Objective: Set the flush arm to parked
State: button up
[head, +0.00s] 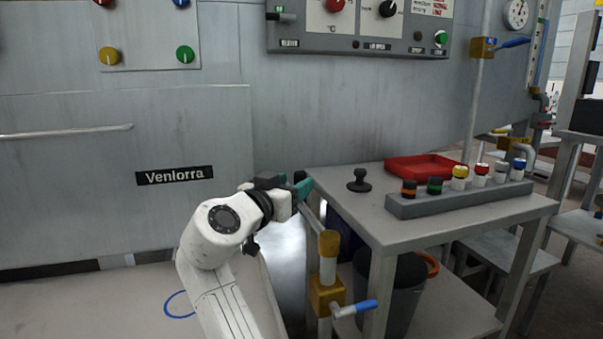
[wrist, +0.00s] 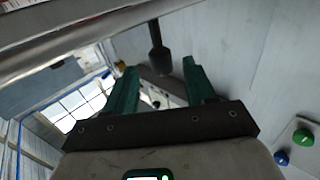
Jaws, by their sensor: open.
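No label in view marks the flush arm. A standpipe with a yellow collar (head: 328,258) and a blue-handled valve lever (head: 358,308) stands at the table's front left. A thin grey rod (head: 313,221) slants from near the collar up toward my gripper. My gripper (head: 303,186) is above the table's left edge, with green fingers apart. In the wrist view my gripper (wrist: 157,70) is open, with nothing clearly held. A dark rounded piece (wrist: 159,62) on a stem shows between or beyond the fingertips. A grey bar (wrist: 90,38) crosses the upper left. Contact cannot be told.
The grey table (head: 375,215) holds a black knobbed piece (head: 359,181), a red tray (head: 420,166) and a rack (head: 460,201) of several coloured-cap bottles. A dark bin (head: 404,295) is below. Another blue-handled valve (head: 510,43) is at upper right. A control panel (head: 360,43) is behind.

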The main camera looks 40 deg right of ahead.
jog(key=v, duration=0.4)
jog(key=shift+s+a+p, duration=0.15)
jog(key=shift+a+p, duration=0.05)
jog(key=shift+p, duration=0.2)
